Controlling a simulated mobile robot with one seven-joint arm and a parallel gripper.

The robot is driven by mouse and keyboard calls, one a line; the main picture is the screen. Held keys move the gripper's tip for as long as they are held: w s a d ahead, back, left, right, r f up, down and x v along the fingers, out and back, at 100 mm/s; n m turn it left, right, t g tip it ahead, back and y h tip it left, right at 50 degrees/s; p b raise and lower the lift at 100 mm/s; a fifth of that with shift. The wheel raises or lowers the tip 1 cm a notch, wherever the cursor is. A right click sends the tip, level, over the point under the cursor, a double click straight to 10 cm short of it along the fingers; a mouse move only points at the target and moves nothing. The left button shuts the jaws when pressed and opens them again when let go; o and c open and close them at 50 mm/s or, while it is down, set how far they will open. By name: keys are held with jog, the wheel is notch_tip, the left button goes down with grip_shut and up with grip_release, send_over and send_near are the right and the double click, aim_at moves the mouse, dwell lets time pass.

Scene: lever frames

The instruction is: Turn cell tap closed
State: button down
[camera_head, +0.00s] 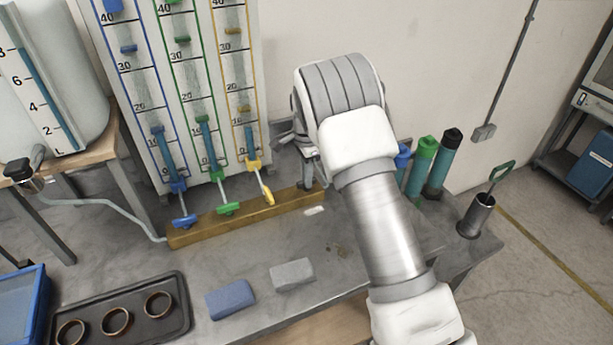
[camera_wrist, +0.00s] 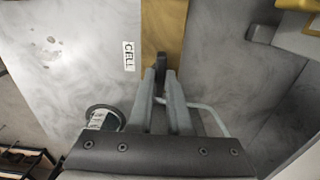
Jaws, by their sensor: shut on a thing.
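The cell tap's dark lever (camera_wrist: 161,62) shows in the wrist view between my gripper's fingertips (camera_wrist: 160,76). My gripper is shut on it; the fingers hide part of the lever. A white "CELL" label (camera_wrist: 128,56) lies on the grey bench beside the yellow-brown beam (camera_wrist: 164,25). In the head view the label (camera_head: 315,210) shows in front of the right end of the beam (camera_head: 225,226). There my gripper (camera_head: 309,176) is over the beam's right end, and the tap is too small and covered to make out.
Blue (camera_head: 184,220), green (camera_head: 229,208) and yellow (camera_head: 268,197) tap levers stand left of my gripper, below the gauge board (camera_head: 150,75). Coloured cylinders (camera_head: 423,158) and a metal cup (camera_head: 477,215) stand to the right. Blocks (camera_head: 231,298) and a black tray (camera_head: 135,299) lie in front.

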jog(key=c, duration=0.9)
grip_release()
jog(key=shift+o, duration=0.2)
notch_tip(320, 180, up, 18)
jog(key=shift+f, duration=0.25)
